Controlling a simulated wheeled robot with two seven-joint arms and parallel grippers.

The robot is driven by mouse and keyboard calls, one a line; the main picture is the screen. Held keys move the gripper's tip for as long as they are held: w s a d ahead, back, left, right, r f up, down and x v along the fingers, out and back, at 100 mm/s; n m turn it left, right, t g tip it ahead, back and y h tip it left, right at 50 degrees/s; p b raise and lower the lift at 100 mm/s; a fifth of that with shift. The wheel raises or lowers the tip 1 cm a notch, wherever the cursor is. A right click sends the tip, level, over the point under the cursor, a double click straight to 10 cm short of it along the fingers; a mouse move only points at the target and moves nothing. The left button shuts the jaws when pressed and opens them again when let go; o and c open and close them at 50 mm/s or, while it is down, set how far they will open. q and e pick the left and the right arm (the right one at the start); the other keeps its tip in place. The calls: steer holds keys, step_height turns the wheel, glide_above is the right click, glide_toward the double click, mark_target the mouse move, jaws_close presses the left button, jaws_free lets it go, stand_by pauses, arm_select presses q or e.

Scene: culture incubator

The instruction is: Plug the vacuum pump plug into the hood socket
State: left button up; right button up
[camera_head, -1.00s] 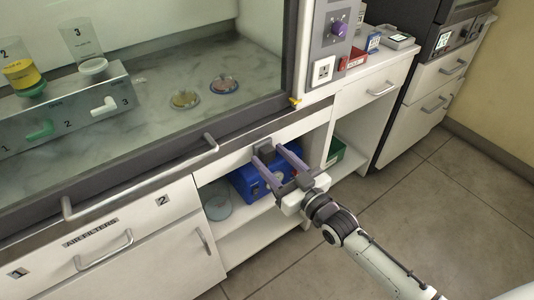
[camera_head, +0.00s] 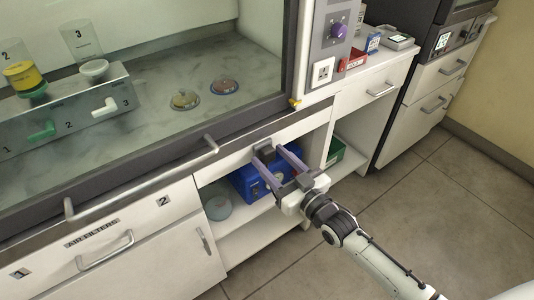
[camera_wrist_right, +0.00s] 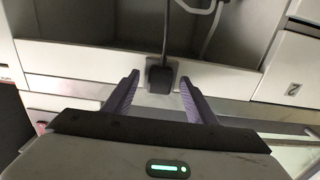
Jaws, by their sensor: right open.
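The vacuum pump plug (camera_head: 265,146) is a dark block at the edge above the open shelf; the right wrist view shows it (camera_wrist_right: 160,79) with a dark cable rising from it in the picture. My right gripper (camera_head: 268,156) is open, with its purple fingers reaching toward the plug. In the right wrist view the plug appears between the two fingertips, and no finger visibly touches it. The hood socket (camera_head: 323,71) is a white square outlet on the grey panel at the hood's right post. The blue pump (camera_head: 247,184) sits on the shelf, partly hidden by my gripper. My left gripper is out of view.
The hood's front rail and handle (camera_head: 190,154) run left of my gripper. A purple knob (camera_head: 339,30) is above the socket. A red rack (camera_head: 353,63) is on the counter to the right. A green box (camera_head: 336,151) is on the lower shelf. The floor at right is clear.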

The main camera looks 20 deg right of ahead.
jaws_close()
steer(key=shift+s, duration=0.1)
steer(key=shift+p+v, duration=1.65)
steer(key=shift+v, duration=1.25)
